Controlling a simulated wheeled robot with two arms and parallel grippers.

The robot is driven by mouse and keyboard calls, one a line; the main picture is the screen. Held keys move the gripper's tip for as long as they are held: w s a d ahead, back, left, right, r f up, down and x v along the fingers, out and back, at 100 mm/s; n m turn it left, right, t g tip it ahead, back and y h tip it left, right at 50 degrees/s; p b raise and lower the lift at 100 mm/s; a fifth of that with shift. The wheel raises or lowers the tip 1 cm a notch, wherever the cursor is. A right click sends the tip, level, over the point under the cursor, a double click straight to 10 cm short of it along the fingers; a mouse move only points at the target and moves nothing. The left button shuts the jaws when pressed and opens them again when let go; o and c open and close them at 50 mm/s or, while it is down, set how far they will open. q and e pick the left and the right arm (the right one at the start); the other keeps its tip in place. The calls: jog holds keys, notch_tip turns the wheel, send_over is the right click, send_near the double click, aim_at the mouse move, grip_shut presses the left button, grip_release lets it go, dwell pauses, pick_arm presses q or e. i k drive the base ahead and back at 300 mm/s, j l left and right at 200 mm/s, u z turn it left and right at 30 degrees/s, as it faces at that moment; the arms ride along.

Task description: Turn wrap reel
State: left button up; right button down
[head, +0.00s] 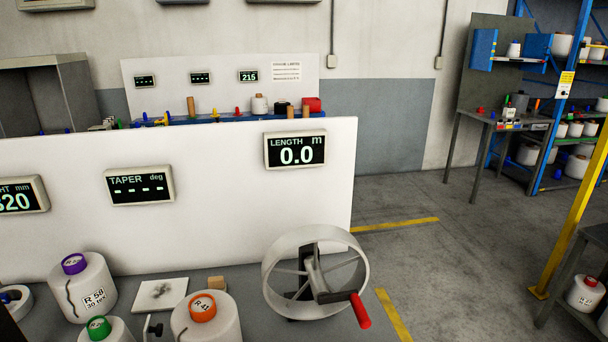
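The wrap reel (272,258) stands on the grey bench at the lower middle of the head view. It is a white rimmed wheel with spokes and a dark stand. Its crank ends in a red handle (361,311) that points to the lower right. The length display (295,150) on the white panel behind the reel reads 0.0 m. Neither of my grippers shows in the head view, and nothing touches the red handle.
Yarn bobbins with purple (74,264), green (99,328) and orange (203,307) tops stand left of the reel. A white plate (160,294) lies between them. The white panel (225,225) rises behind the bench. Open floor (440,270) lies to the right.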

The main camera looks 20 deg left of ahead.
aim_at(321, 292)
jog(key=l+u, duration=0.35)
jog(key=l, duration=0.4)
jog(key=l+u, duration=0.3)
jog(key=l, duration=0.45)
